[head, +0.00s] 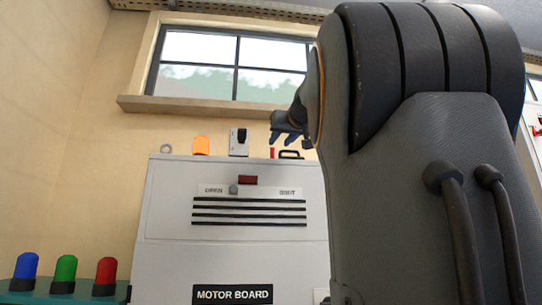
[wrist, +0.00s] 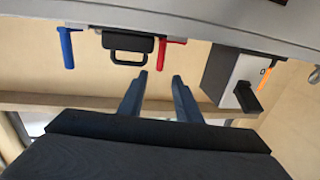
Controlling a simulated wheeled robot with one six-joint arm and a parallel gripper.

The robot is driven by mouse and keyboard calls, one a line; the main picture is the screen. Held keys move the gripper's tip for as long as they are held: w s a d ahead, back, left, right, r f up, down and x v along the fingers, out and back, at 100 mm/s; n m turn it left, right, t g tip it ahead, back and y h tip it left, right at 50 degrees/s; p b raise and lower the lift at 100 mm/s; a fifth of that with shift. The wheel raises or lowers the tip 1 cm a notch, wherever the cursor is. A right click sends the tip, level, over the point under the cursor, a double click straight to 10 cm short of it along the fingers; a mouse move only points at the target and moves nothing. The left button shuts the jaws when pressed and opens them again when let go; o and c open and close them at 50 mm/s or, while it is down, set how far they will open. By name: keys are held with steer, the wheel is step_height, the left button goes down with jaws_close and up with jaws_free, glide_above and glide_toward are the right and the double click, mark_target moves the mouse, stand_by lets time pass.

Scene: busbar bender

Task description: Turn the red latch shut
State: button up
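A red lever (wrist: 172,52) sticks out from the cabinet top, beside a black handle (wrist: 128,47) in the wrist view. In the head view it is a thin red upright (head: 272,153). A red block (head: 247,180) also sits on the cabinet front, above a strip lettered OPEN and SHUT (head: 250,190). I cannot tell for sure which red part is the latch. My gripper (wrist: 159,75) is open and empty. Its fingertips lie just short of the red lever, pointing toward it and apart from it. In the head view my gripper (head: 290,138) is above the cabinet top.
A blue lever (wrist: 67,47) stands on the handle's other side. A switch box (head: 239,142) and an orange lamp (head: 201,145) stand on the MOTOR BOARD cabinet (head: 165,220). Blue, green and red buttons (head: 65,270) are at lower left. My arm hides the cabinet's right side.

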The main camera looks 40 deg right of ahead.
mark_target(273, 149)
steer(key=p+x, duration=0.3)
steer(key=x, duration=0.4)
steer(key=shift+w+p, duration=0.2)
steer(key=shift+p, duration=0.1)
steer(key=shift+d, duration=0.1)
jaws_close()
